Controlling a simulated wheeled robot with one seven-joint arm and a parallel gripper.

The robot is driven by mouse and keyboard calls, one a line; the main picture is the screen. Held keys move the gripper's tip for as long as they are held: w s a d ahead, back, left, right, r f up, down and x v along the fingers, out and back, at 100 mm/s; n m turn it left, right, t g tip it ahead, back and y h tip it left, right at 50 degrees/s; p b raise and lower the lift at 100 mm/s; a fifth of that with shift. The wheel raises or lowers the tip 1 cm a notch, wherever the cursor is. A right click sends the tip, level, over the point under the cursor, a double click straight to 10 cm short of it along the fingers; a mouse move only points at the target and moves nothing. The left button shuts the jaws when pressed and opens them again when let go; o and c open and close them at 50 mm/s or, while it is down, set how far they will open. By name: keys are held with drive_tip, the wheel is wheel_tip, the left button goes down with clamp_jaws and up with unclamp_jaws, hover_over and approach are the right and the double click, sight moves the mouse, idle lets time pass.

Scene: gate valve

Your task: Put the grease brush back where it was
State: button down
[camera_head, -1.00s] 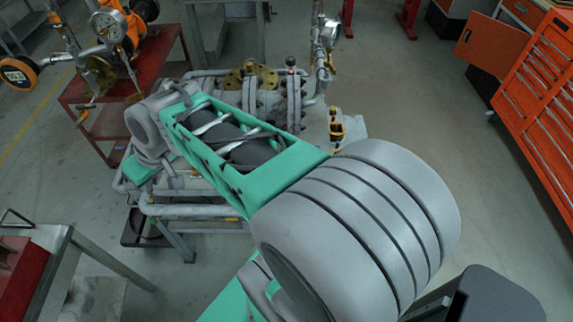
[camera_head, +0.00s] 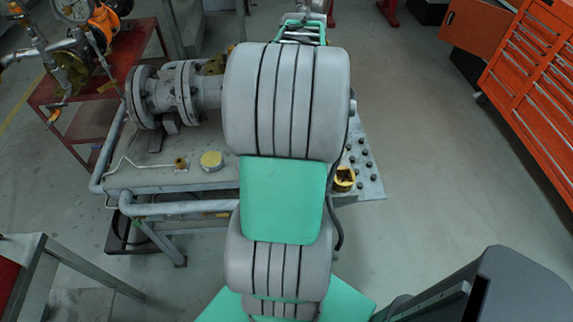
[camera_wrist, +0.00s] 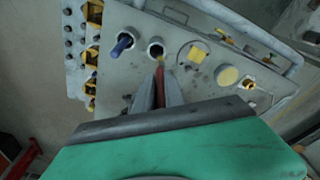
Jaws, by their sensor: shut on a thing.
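In the wrist view, the two fingers of my gripper (camera_wrist: 160,88) are shut on a slim red thing, which I take to be the grease brush (camera_wrist: 160,84). A small yellowish end shows beyond the fingertips. It points at a dark round hole (camera_wrist: 156,47) in the grey bench top. I cannot tell whether the end is above the hole or inside it. A second hole to the left holds a blue-handled item (camera_wrist: 123,44). In the head view my own arm hides the gripper, the brush and the holes.
Yellow-and-black pieces (camera_wrist: 92,55) and bolts line the left edge. In the head view, a flanged valve (camera_head: 175,95) stands left of my arm, with an orange tool cabinet (camera_head: 535,75) at right.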

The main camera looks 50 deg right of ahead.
wheel_tip(320, 180, down, 10)
drive_tip(key=p, duration=0.1)
drive_tip(key=shift+s+d, duration=0.15)
drive_tip(key=shift+s, duration=0.05)
drive_tip(key=shift+f, duration=0.2)
drive_tip(key=c, duration=1.4)
unclamp_jaws()
drive_tip(key=shift+r, duration=0.1)
